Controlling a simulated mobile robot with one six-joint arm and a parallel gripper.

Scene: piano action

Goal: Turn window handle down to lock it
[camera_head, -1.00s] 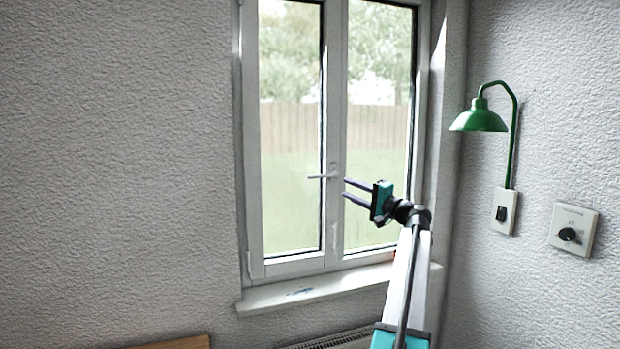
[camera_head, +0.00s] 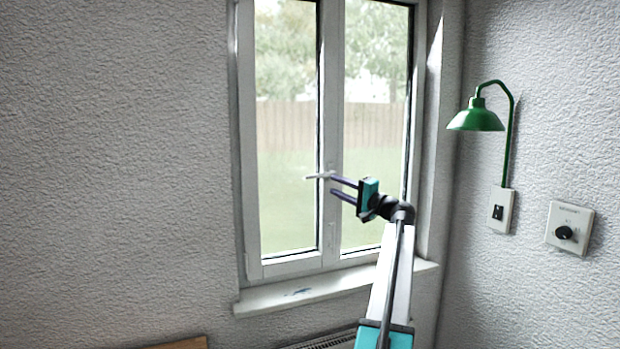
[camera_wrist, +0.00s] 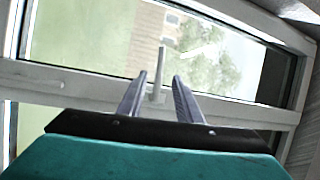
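The white window handle (camera_head: 318,176) sits on the middle upright of the window frame (camera_head: 331,120). Its lever lies about level and points left in the head view. In the wrist view the handle (camera_wrist: 158,75) stands between the lines of my two fingers, just beyond their tips. My gripper (camera_head: 332,185) is open, its two dark fingers spread apart with nothing visible between them. In the head view the upper fingertip is very close to the handle's base; I cannot tell whether it touches. The gripper also shows in the wrist view (camera_wrist: 155,85).
A windowsill (camera_head: 300,297) runs below the window, with a radiator (camera_head: 330,340) under it. On the right wall are a green lamp (camera_head: 476,117), a light switch (camera_head: 501,210) and a dial (camera_head: 568,230). The space before the window is free.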

